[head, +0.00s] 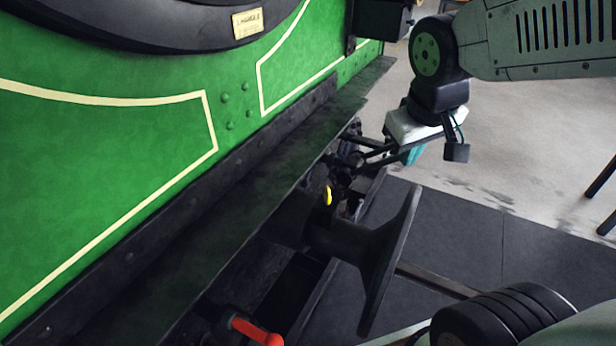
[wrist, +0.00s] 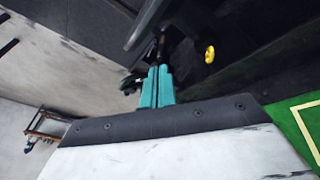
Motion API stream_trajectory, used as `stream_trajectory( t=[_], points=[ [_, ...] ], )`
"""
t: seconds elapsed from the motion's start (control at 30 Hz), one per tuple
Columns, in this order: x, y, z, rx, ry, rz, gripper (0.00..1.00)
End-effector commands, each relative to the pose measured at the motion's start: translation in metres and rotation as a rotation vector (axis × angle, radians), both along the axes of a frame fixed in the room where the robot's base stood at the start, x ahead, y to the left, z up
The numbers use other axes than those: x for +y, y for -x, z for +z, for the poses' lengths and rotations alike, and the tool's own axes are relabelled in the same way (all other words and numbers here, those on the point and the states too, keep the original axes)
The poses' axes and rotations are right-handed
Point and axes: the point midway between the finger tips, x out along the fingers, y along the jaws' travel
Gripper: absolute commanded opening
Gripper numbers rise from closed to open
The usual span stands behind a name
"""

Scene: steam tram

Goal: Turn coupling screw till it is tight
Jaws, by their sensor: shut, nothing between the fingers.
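Dark coupling parts (head: 350,158) sit under the edge of the running plate, left of my gripper in the head view. I cannot clearly tell the coupling screw from the links and rods around it. My gripper (head: 411,155) comes down from the upper right beside these parts, mostly hidden behind its own white mount. In the wrist view its two teal fingers (wrist: 157,85) are together with nothing between them. Dark metal shows just beyond their tips; I cannot tell whether they touch it. A small yellow disc (head: 328,195) shows near the coupling and in the wrist view (wrist: 210,54).
The green tram body (head: 120,150) and its black running plate (head: 240,215) fill the left. A flared black buffer (head: 385,265) stands out below the coupling. A red handle (head: 255,331) shows at the bottom. Grey floor (head: 545,150) is open at the right.

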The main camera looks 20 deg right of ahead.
Motion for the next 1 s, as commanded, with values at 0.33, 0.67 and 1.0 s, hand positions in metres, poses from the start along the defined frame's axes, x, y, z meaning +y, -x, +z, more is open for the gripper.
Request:
stream_trajectory(
  t=[0.33, 0.67, 1.0],
  points=[
    [-0.027, -0.148, -0.058, -0.198, 0.141, 0.245, 0.00],
    [-0.015, -0.249, -0.146, -0.392, 0.131, 0.547, 0.00],
    [0.025, -0.286, -0.240, -0.580, -0.018, 0.798, 0.00]
  ],
)
